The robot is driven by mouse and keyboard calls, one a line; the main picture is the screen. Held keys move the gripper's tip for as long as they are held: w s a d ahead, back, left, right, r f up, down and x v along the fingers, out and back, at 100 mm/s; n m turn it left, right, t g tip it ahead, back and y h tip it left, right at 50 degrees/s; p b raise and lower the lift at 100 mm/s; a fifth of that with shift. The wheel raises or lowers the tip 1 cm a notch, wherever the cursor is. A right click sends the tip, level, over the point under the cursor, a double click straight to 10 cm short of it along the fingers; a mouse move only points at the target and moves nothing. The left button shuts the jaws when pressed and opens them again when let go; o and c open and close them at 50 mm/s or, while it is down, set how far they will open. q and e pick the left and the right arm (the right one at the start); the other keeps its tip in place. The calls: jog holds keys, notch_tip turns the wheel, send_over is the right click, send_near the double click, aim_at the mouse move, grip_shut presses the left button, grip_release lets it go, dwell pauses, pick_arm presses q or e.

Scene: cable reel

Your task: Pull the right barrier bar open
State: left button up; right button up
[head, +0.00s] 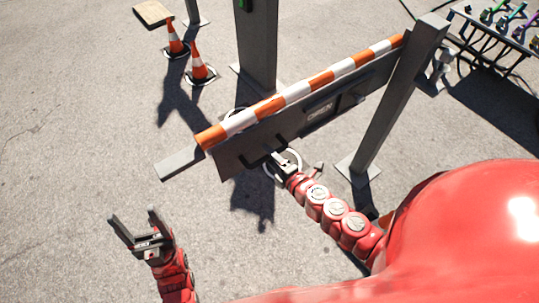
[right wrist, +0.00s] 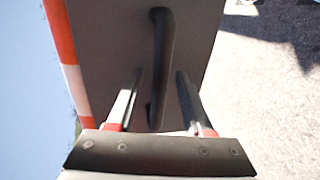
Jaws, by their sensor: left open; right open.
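The right barrier bar (head: 297,92), striped orange and white with a grey panel below, runs from lower left up to a grey post at the right in the head view. The panel carries a dark label and a dark handle (right wrist: 158,60), which stands upright in the right wrist view. My right gripper (head: 276,157) is at the panel's near side. In the right wrist view its open fingers (right wrist: 159,76) lie either side of the handle's lower part, not closed on it. My left gripper (head: 133,215) is open and empty over the pavement at lower left.
The grey hinge post (head: 395,100) stands on a base plate right of my right arm. Another grey post (head: 258,45) stands behind the bar. Two traffic cones (head: 198,64) are at upper left. A rack with coloured cables (head: 500,25) is at upper right. Pavement at left is clear.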

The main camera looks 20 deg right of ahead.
jog(key=shift+s, duration=0.1)
jog(key=p+v, duration=0.8)
jog(key=v, duration=0.9)
jog(key=shift+p, duration=0.3)
jog(key=shift+s+r, duration=0.1)
